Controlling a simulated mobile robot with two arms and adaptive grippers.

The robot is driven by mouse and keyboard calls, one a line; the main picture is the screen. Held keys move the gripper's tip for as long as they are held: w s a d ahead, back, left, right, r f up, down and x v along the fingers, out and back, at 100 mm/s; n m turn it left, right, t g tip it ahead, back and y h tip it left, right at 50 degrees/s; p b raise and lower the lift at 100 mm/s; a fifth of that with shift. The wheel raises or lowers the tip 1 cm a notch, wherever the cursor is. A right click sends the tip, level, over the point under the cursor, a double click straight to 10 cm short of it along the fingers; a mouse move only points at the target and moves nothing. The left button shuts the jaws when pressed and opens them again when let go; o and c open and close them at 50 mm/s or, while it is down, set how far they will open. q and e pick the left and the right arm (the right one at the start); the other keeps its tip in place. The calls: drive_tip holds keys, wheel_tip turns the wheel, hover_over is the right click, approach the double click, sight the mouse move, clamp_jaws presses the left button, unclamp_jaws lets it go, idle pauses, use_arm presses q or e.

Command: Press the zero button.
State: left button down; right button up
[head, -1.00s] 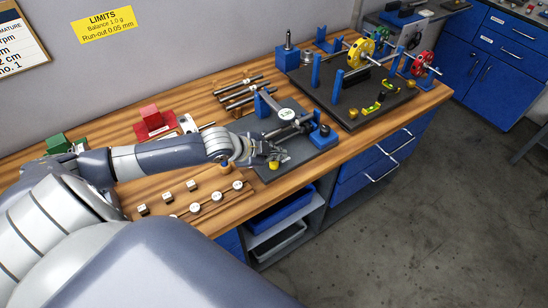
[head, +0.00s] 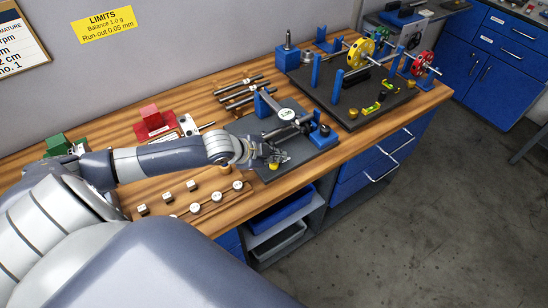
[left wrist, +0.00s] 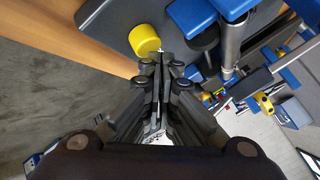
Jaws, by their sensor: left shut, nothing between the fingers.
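A yellow round button (head: 272,166) sits near the front edge of the dark base plate (head: 297,157) on the wooden bench. I take it to be the zero button. It also shows in the left wrist view as a yellow cylinder (left wrist: 145,40), just beyond and left of the fingertips. My left gripper (head: 281,157) is shut and empty, low over the plate beside the button. In the left wrist view its fingertips (left wrist: 160,62) are together, close to the button; I cannot tell whether they touch it. A round dial gauge (head: 287,114) stands behind. My right gripper is not in view.
Blue supports (head: 323,136) and a metal shaft stand on the same plate. A larger dark stand (head: 352,117) with a yellow rotor (head: 361,52) lies further right. Several small weights (head: 195,207) lie in front of my left arm. Dark rods (head: 240,90) lie behind.

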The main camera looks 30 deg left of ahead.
sight(275, 165)
use_arm(q)
drive_tip(key=shift+f, duration=0.5)
idle(0.5)
drive_tip(key=shift+r, duration=0.1)
drive_tip(key=shift+r+p, duration=0.8)
drive_tip(key=shift+p, duration=0.1)
drive_tip(key=shift+r, duration=0.1)
wheel_tip(275, 165, up, 5)
drive_tip(key=p, duration=0.5)
idle(0.6)
